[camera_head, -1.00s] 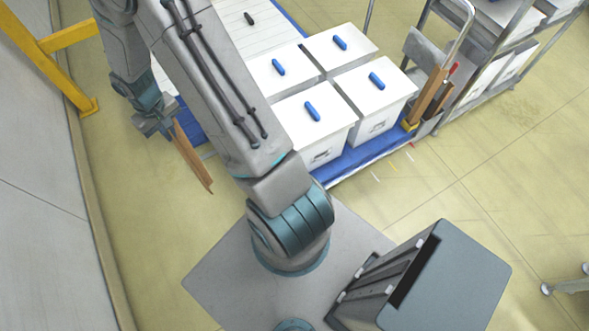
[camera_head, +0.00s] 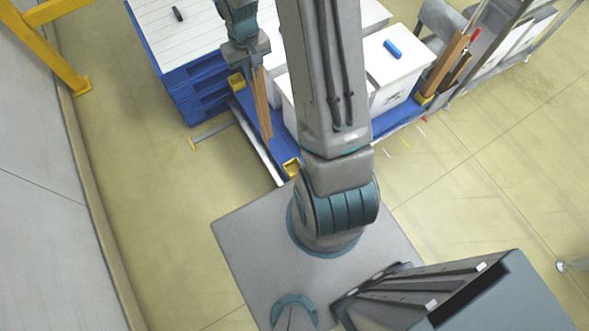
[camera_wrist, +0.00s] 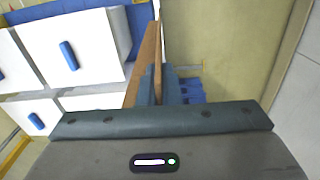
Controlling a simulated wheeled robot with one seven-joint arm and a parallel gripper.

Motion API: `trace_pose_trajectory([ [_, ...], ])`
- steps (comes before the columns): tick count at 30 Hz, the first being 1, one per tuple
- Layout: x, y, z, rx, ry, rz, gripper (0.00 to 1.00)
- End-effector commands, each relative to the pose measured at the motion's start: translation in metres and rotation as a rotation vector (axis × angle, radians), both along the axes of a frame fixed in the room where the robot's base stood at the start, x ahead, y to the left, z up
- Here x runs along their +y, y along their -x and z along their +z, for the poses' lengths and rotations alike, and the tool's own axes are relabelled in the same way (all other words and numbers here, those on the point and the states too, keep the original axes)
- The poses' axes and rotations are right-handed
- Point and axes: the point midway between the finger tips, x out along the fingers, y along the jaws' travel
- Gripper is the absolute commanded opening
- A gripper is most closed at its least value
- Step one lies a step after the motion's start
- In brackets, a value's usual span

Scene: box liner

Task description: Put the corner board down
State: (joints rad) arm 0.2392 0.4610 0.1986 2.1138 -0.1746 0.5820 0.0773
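A brown corner board (camera_head: 263,103) hangs below my gripper (camera_head: 255,68) in the head view, long side roughly upright, in front of the white boxes. In the wrist view the corner board (camera_wrist: 148,52) stands between the fingers of my gripper (camera_wrist: 158,85), which is shut on it. The board's lower end appears above or beside the blue base under the boxes; I cannot tell whether it touches anything.
White boxes (camera_head: 402,72) with blue handles stand on a blue base (camera_head: 388,128). A blue stack with a white slatted top (camera_head: 178,40) is at the left. More brown boards (camera_head: 446,64) stand in a holder by the cart at the right. Open floor (camera_head: 140,180) lies at the left.

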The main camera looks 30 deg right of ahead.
Motion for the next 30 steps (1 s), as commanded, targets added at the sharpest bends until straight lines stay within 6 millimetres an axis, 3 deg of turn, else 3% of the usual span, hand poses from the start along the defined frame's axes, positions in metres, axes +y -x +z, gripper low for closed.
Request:
trace_pose_trajectory([
  [1,-0.006,0.002,-0.019,-0.004,0.002,-0.004,0.0],
  [21,-0.057,0.047,-0.107,-0.003,-0.001,0.013,0.0],
  [30,-0.067,0.063,-0.129,-0.001,-0.007,0.023,0.0],
])
